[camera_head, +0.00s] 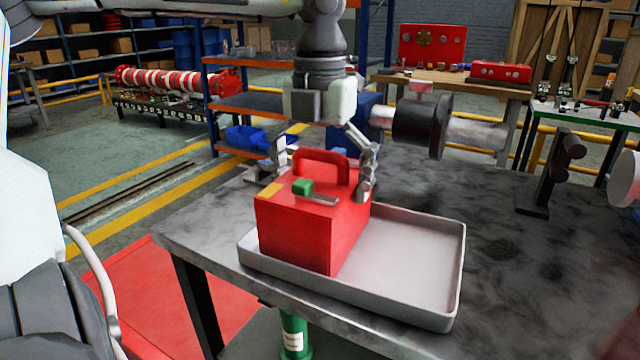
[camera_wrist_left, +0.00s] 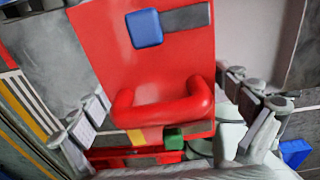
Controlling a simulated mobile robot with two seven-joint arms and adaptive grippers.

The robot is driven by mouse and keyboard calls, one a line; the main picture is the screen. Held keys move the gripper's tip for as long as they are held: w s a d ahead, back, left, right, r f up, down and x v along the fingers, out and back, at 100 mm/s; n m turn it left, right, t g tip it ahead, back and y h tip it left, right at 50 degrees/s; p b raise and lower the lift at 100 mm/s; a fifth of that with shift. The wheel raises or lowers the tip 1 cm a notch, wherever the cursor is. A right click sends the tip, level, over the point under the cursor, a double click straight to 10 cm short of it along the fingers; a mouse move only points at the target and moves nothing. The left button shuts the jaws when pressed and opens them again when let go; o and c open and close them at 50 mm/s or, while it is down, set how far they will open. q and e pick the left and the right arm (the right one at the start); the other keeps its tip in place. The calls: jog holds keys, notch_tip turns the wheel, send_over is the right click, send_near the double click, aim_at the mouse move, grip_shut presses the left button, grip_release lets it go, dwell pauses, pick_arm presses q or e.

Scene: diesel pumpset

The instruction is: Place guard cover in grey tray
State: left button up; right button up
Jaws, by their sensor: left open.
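The guard cover (camera_head: 297,232) is a red box with a red loop handle on top, a green block with a grey bar, and a yellow patch. It stands upright in the left part of the grey tray (camera_head: 405,315) on the dark table. My left gripper (camera_head: 318,176) points down over the cover, open, with its fingers apart on either side of the handle. In the left wrist view the handle (camera_wrist_left: 165,108) lies between the spread fingers, and a blue block shows on the red face. My right gripper is out of view.
The right part of the tray is empty. Behind it are a black coupling (camera_head: 415,125) and a grey shaft (camera_head: 475,132). A dark stand (camera_head: 548,175) is on the right of the table (camera_head: 500,260). A blue object (camera_head: 245,138) lies on a shelf behind.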

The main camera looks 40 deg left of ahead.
pick_arm(q)
notch_tip(320, 180, up, 12)
jog(key=shift+r, duration=0.1)
dwell(0.8)
